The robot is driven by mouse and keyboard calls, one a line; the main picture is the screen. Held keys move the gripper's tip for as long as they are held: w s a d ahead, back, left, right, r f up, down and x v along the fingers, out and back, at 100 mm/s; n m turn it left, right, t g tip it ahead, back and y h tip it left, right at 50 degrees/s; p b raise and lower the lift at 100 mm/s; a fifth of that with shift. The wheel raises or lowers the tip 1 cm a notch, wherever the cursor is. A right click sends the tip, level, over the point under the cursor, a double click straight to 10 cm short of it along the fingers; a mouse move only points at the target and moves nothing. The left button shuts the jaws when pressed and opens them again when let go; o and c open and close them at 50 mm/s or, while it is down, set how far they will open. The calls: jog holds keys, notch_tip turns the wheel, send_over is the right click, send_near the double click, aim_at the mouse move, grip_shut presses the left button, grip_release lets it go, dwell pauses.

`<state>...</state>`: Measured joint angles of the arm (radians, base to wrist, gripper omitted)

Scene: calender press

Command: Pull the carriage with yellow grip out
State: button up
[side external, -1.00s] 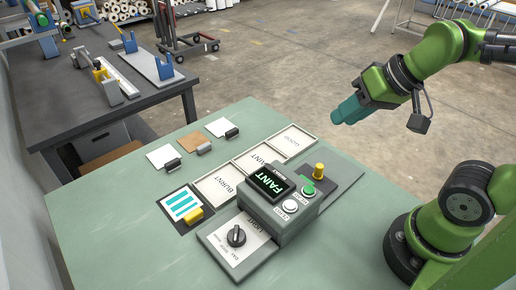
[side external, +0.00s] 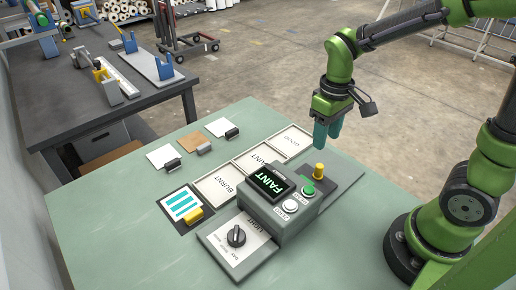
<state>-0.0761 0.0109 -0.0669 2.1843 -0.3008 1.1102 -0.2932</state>
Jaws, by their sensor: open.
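Two yellow grips show, and I cannot tell which is the carriage's. One is an upright yellow knob (side external: 319,170) on a flat grey plate (side external: 341,172) at the right of the grey press box (side external: 282,223). The other is a yellow block (side external: 194,215) at the edge of a dark-framed card with teal stripes (side external: 182,204), left of the box. My gripper (side external: 327,144) has teal fingers pointing down with a gap between them. It is open and empty, above the far side of the box near the upright knob, and apart from it.
Several small cards (side external: 190,145) lie at the left. The green table's front left is clear.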

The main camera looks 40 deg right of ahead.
aim_at(321, 165)
notch_tip(321, 165, down, 11)
jog(key=shift+f, duration=0.2)
jog(key=shift+c, duration=0.5)
grip_shut()
jog(key=shift+d, duration=0.1)
